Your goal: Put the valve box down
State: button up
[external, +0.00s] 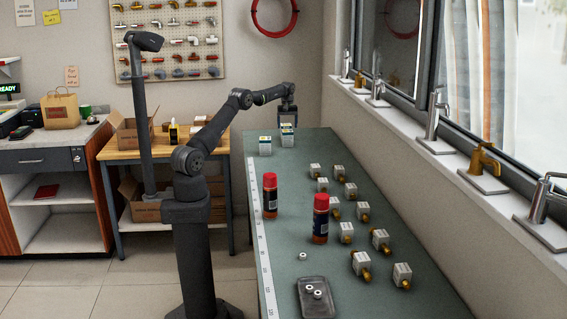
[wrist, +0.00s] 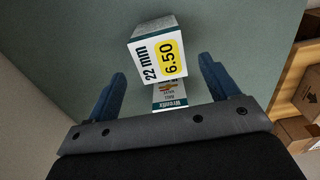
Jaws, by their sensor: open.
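Two small white valve boxes stand upright at the far end of the green bench, the left one (external: 265,146) and the right one (external: 287,136). My gripper (external: 288,122) is above the right box, pointing down. In the wrist view my gripper (wrist: 163,90) is open, its blue fingers apart with a gap on each side. A white and teal box (wrist: 170,97) lies between the fingers in the picture, partly hidden by the gripper body. Another box (wrist: 158,52) with a yellow "22 mm 6.50" label shows beyond the fingertips. Contact is not visible.
The green bench (external: 310,184) also holds two red-capped cans (external: 270,196) (external: 321,220), several white and brass valves (external: 346,232), and a grey tray (external: 314,298) with small rings. A wooden table with cardboard boxes (external: 134,131) stands left. The bench around the two boxes is clear.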

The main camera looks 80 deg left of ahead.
aim_at(287, 131)
jog(key=shift+r, duration=2.05)
notch_tip(287, 131, down, 12)
jog(key=shift+r, duration=1.7)
